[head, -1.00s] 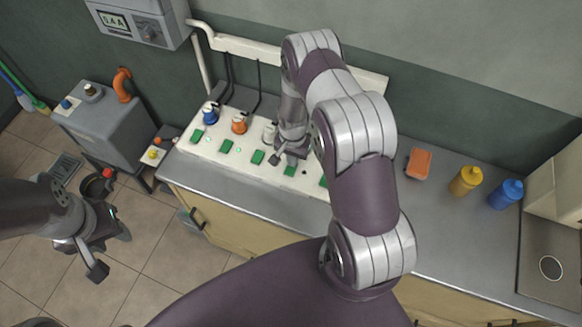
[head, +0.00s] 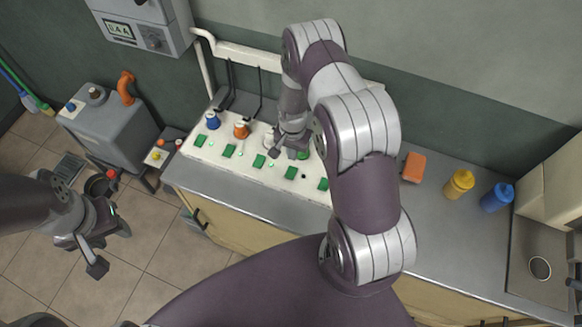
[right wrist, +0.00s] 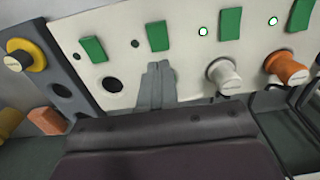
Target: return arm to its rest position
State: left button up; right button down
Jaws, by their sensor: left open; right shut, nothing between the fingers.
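My right gripper (head: 281,150) hangs over the white control panel (head: 187,146) on the counter, with its fingers together and empty. In the right wrist view its shut fingers (right wrist: 157,85) lie in front of the panel face, between an empty round hole and a white plug (right wrist: 222,75). I cannot tell whether they touch the panel. My right arm reaches across the middle of the head view and hides part of the panel. My left gripper (head: 108,247) is open and empty above the tiled floor at the left.
The panel has green switches (head: 229,150), a blue plug (head: 213,121) and an orange plug (head: 242,129). An orange block (head: 414,167), a yellow bottle (head: 459,184) and a blue bottle (head: 497,197) stand on the counter (head: 440,235). A grey machine (head: 112,125) stands at the left.

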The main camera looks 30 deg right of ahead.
jog(key=shift+r, duration=0.1)
dwell(0.3)
jog(key=s+a+r+n+b, duration=0.4)
jog(key=s+r+n, duration=0.1)
jog(key=r, duration=0.3)
jog(key=s+a+r+n+t+b, duration=0.1)
jog(key=s+a+r+n+b, duration=0.3)
jog(key=s+r, duration=0.4)
jog(key=shift+s+r+n+b, duration=0.25)
jog(key=shift+n+b, duration=0.15)
jog(key=shift+n, duration=0.2)
jog(key=shift+s+a, duration=0.15)
jog(key=shift+s, duration=0.05)
